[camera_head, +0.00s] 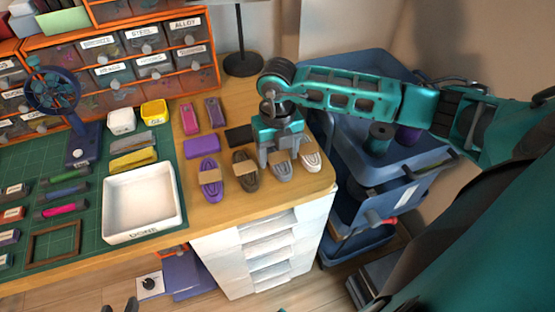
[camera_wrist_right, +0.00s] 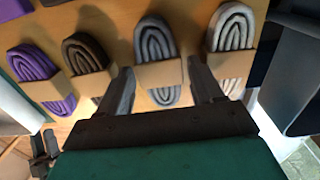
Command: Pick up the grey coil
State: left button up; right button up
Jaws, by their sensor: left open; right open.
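The grey coil (camera_head: 282,172) lies with a tan band around it near the right end of the wooden desk. It also shows in the right wrist view (camera_wrist_right: 154,38). My right gripper (camera_head: 279,157) is open over it. In the right wrist view its two fingers stand on either side of the grey coil's banded part, with nothing gripped; I cannot tell whether they touch it. My left gripper (camera_head: 120,306) shows only as dark fingertips at the bottom edge of the head view, apart from each other and away from the coils.
A brown coil (camera_head: 245,171) and a purple coil (camera_head: 211,180) lie left of the grey one, a whitish coil (camera_head: 311,154) close on its right. A white tray (camera_head: 142,236) sits on the green mat (camera_head: 92,246). Blue bins (camera_head: 350,150) stand beyond the desk's right edge.

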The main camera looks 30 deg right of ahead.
jog(key=shift+f, duration=0.1)
jog(key=shift+c, duration=0.2)
jog(key=c, duration=0.9)
